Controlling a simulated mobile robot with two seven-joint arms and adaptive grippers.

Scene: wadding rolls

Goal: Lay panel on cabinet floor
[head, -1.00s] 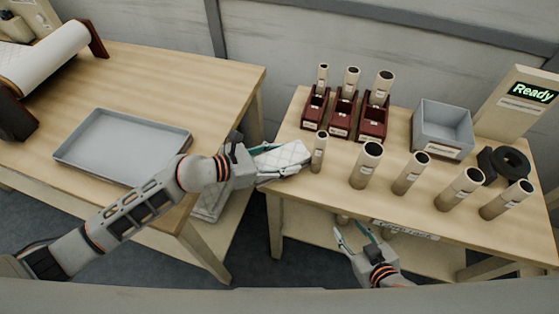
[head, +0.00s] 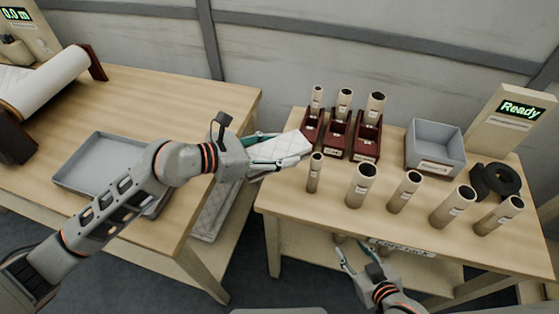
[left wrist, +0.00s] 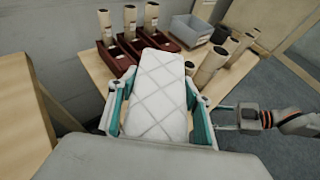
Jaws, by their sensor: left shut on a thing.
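A white quilted panel (head: 283,148) is held in my left gripper (head: 262,153), over the left edge of the right-hand table. In the left wrist view the panel (left wrist: 158,92) points away from me between the two teal-and-grey fingers of the left gripper (left wrist: 158,100), towards the red bins. My right gripper (head: 358,260) is open and empty, low in front of the right-hand table; it also shows in the left wrist view (left wrist: 226,117). I cannot make out a cabinet or its floor; a lower shelf (head: 310,250) shows under the right-hand table.
The right-hand table (head: 290,205) bears several upright tubes, red bins (head: 367,138) with tubes, a grey box (head: 436,148), a black ring (head: 497,181) and a "Ready" display (head: 520,109). The left table (head: 180,95) holds a grey tray (head: 95,165) and a white roll (head: 48,82).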

